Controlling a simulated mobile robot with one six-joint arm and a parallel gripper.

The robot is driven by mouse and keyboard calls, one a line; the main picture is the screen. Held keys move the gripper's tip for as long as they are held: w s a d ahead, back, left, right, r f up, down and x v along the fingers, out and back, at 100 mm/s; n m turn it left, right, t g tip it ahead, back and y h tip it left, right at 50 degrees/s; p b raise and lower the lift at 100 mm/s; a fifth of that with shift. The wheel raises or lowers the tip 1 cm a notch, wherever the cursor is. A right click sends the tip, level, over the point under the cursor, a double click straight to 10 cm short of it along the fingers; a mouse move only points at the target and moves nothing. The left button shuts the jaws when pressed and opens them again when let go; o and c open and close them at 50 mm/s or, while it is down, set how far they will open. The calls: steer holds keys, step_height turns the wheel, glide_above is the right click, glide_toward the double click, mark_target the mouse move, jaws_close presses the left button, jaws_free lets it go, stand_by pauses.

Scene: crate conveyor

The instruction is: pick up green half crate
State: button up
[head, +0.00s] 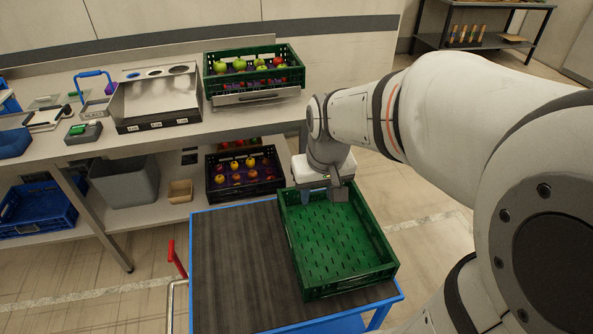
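An empty green crate (340,243) with a slotted floor sits on the right part of a blue-edged cart. My gripper (322,193) points down at the far end of this crate, over its far wall. Its fingertips are at the height of the rim, and the gripper's body hides part of that rim. I cannot tell whether the fingers are closed on the wall. Another green crate (254,88) stands on the workbench at the back, holding green and red apples.
The cart's dark top (240,262) is bare left of the crate. A dark crate of fruit (243,190) stands on the lower shelf behind the cart. A grey bin (127,183) and blue crate (38,211) are further left. A metal dispenser (157,97) stands on the workbench.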

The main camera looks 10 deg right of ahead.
steer(key=g+b, duration=0.2)
steer(key=b, duration=0.6)
glide_above(291, 238)
steer(key=s+d, duration=0.1)
steer(key=s, duration=0.1)
step_height(291, 238, down, 22)
steer(key=w+f+b, duration=0.1)
steer(key=f, duration=0.4)
steer(key=w+f+b, duration=0.1)
steer(key=w+f, duration=0.1)
steer(key=f, duration=0.4)
steer(key=w+f+b, duration=0.1)
steer(key=f, duration=0.4)
steer(key=shift+w+a+f, duration=0.25)
steer(key=shift+a+f, duration=0.05)
steer(key=shift+f, duration=0.4)
jaws_close()
